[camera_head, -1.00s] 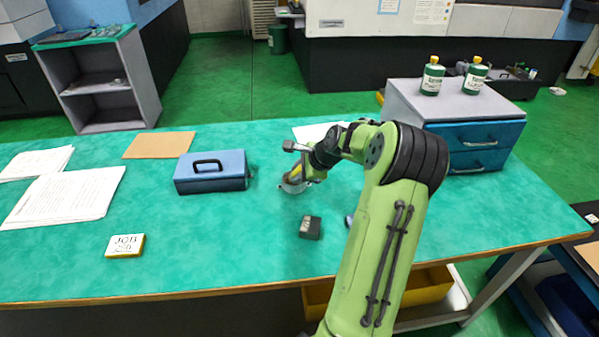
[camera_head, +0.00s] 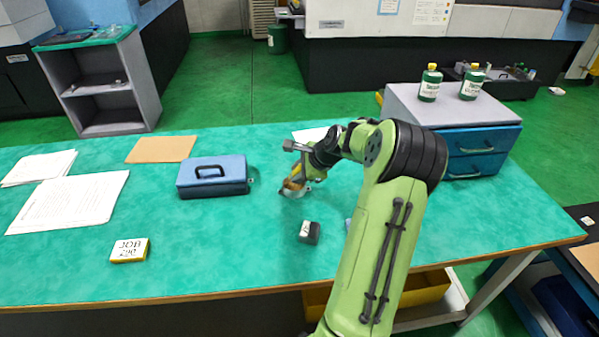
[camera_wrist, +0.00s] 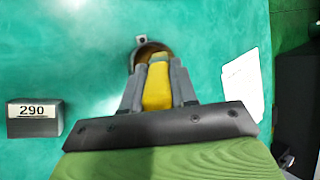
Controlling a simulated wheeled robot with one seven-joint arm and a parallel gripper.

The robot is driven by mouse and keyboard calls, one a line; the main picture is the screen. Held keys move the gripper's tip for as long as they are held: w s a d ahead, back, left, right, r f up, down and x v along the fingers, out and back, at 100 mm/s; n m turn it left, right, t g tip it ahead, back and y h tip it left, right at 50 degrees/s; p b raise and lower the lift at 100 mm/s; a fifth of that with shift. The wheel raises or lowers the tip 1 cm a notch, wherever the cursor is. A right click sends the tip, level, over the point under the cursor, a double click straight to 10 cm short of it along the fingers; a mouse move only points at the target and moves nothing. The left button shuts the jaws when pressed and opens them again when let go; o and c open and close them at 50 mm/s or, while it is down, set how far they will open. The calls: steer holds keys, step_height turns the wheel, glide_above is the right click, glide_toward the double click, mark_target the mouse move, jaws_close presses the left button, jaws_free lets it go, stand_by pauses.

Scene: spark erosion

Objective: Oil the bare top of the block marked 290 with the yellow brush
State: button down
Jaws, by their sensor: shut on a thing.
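The block marked 290 (camera_wrist: 34,118) is a small dark block on the green bench, left of my gripper in the wrist view. Its white label reads 290. In the head view the block (camera_head: 309,232) sits nearer the front than my gripper. My gripper (camera_wrist: 157,75) is shut on the yellow brush (camera_wrist: 157,88), whose handle shows between the fingers. The brush's lower end is over or in a small round dish (camera_wrist: 142,50). The bristles are hidden, so I cannot tell whether they touch anything. The dish also shows below my gripper in the head view (camera_head: 294,191).
A sign reading JOB 290 (camera_head: 129,250) lies at the front left. A blue box (camera_head: 213,177) stands left of my gripper. Papers (camera_head: 68,203) lie at the left. Two green bottles (camera_head: 430,85) stand on the drawer cabinet (camera_head: 410,100). The bench between sign and block is clear.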

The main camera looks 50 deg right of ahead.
step_height(320, 180, up, 5)
steer(key=p, duration=0.4)
steer(key=shift+f, duration=0.2)
steer(key=shift+w, duration=0.1)
